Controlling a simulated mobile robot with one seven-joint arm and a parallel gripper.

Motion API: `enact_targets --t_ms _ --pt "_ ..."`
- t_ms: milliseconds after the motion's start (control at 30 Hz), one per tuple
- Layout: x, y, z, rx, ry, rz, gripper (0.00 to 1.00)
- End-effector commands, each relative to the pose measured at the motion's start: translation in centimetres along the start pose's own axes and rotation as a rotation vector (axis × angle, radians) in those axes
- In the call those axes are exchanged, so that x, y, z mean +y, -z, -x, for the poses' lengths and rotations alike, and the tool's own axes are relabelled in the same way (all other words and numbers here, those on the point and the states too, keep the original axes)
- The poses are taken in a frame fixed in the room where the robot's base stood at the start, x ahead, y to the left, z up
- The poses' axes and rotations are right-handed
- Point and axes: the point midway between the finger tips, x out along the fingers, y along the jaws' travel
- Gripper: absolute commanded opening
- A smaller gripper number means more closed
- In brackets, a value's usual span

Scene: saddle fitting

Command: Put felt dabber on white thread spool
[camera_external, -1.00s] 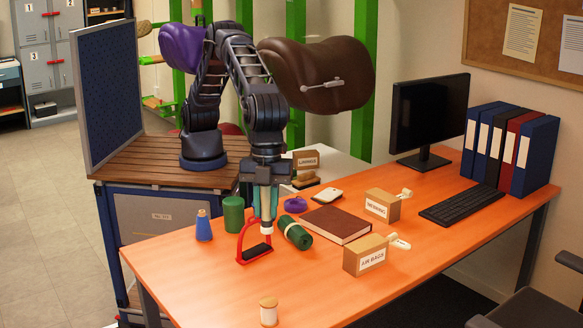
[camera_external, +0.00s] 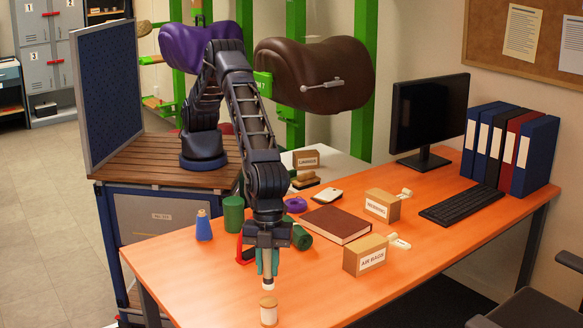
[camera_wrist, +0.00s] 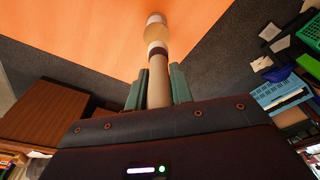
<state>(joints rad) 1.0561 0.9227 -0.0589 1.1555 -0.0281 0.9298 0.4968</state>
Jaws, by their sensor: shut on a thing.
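The white thread spool (camera_external: 268,315), with pale wooden ends, stands upright near the front edge of the orange table. My gripper (camera_external: 267,268) points down just above it, its teal fingers shut on the felt dabber (camera_external: 268,284). In the external view the dabber's pale tip shows below the fingers, close over the spool; I cannot tell if they touch. In the wrist view the dabber's wooden handle (camera_wrist: 158,88) sits between the teal fingers (camera_wrist: 157,80). Its far end, with a dark band, overlaps the spool (camera_wrist: 156,24) at the top.
A red-handled tool (camera_external: 243,251), partly hidden by my gripper, lies behind. A blue spool (camera_external: 203,226), green cylinder (camera_external: 233,214), green roll (camera_external: 301,237), brown book (camera_external: 337,223) and the air bags box (camera_external: 366,255) stand farther back. The table around the white spool is clear.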

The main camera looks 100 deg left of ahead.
Motion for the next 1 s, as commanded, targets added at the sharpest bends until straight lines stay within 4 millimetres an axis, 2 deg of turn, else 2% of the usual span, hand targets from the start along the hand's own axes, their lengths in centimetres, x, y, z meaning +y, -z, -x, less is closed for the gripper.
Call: enact_targets --t_ms 300,733,767,833,1000 --pt "0.0 -0.6 -3.8 -0.002 0.0 -0.001 0.0" --pt "0.0 -0.7 -4.3 -0.001 0.0 0.0 0.0" --pt "0.0 -0.7 -4.3 -0.001 0.0 0.0 0.28" --pt "0.0 -0.7 -4.3 -0.001 0.0 0.0 0.42" --pt "0.0 -0.7 -4.3 -0.001 0.0 0.0 0.44"
